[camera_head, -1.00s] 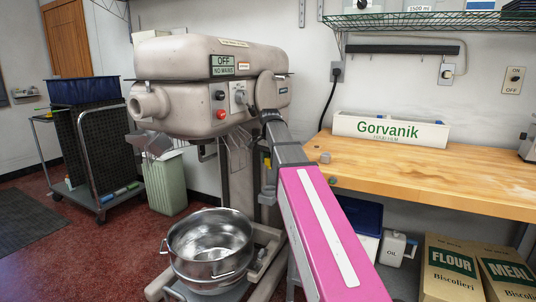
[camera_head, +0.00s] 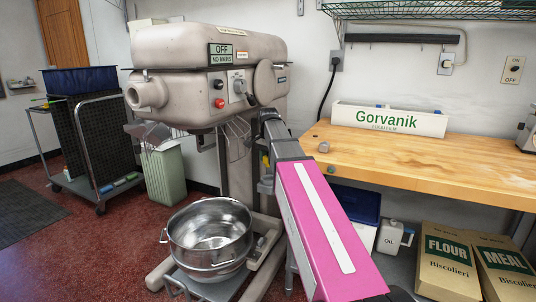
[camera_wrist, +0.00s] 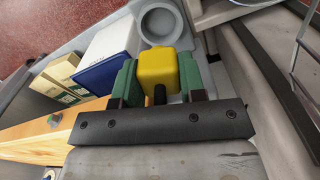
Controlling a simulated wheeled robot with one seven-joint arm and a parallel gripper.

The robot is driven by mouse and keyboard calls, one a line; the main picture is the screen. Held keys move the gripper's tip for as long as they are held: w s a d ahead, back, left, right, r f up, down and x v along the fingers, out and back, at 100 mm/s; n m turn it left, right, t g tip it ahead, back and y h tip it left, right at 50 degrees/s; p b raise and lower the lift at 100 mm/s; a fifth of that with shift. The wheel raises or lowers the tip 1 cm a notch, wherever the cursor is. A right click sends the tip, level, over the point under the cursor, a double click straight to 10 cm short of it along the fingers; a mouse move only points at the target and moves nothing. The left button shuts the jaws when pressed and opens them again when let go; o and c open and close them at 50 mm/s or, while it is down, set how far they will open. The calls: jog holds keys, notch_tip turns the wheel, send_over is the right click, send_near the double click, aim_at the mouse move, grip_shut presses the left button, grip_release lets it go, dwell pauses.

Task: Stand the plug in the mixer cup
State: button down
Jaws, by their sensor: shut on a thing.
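The yellow plug (camera_wrist: 158,72) is a rounded block with a dark stem at its near end. My gripper (camera_wrist: 160,80) is shut on it, with a green finger pad on each side. A grey round cup (camera_wrist: 142,24) with a thick rim lies just beyond the plug in the wrist view. The plug appears outside the rim; I cannot tell whether they touch. In the head view, a small bit of yellow (camera_head: 265,160) shows beside the mixer column, and my arm hides most of the gripper there.
The mixer (camera_head: 180,85) stands above a steel bowl (camera_head: 178,237). A wooden bench (camera_head: 440,165) with a Gorvanik box (camera_head: 350,115) is at the right. Below it are a blue-lidded box (camera_head: 355,203), an oil jug (camera_head: 390,238) and flour and meal bags. The mixer column crowds the gripper.

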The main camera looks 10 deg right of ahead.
aim_at(268, 166)
jog(key=shift+f, duration=2.1)
jog(key=shift+f, duration=1.1)
jog(key=c, duration=0.6)
grip_release()
jog(key=shift+r, duration=4.05)
